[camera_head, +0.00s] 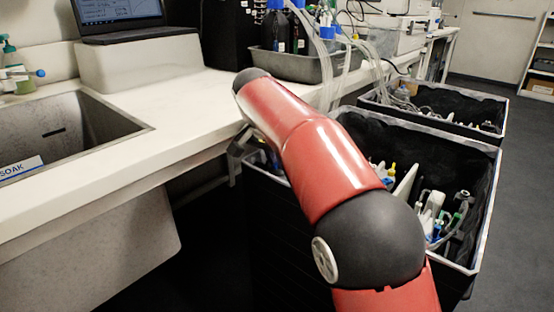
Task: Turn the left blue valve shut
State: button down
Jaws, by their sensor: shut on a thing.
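Blue-topped fittings (325,17) show among clear tubes at the back of the bench, above a grey tray. Blue caps (276,4) top dark bottles just left of them. I cannot tell which blue piece is the left valve, or how far any valve is turned. My red and black arm reaches up from the lower right to the bench's front edge and hides what lies behind it. A grey part at the bench edge, left of my arm, may belong to my gripper. Its fingertips and anything between them are hidden.
The white bench (160,108) runs along the left and back, with a sink (50,120) at left. A laptop (120,12) stands on a raised block. Black-lined bins (470,190) with tubes and bottles stand right of my arm. Dark floor (525,200) is clear at far right.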

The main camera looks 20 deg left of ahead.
jog(key=c, duration=1.4)
grip_release()
jog(key=shift+r, duration=0.1)
jog(key=shift+c, duration=0.2)
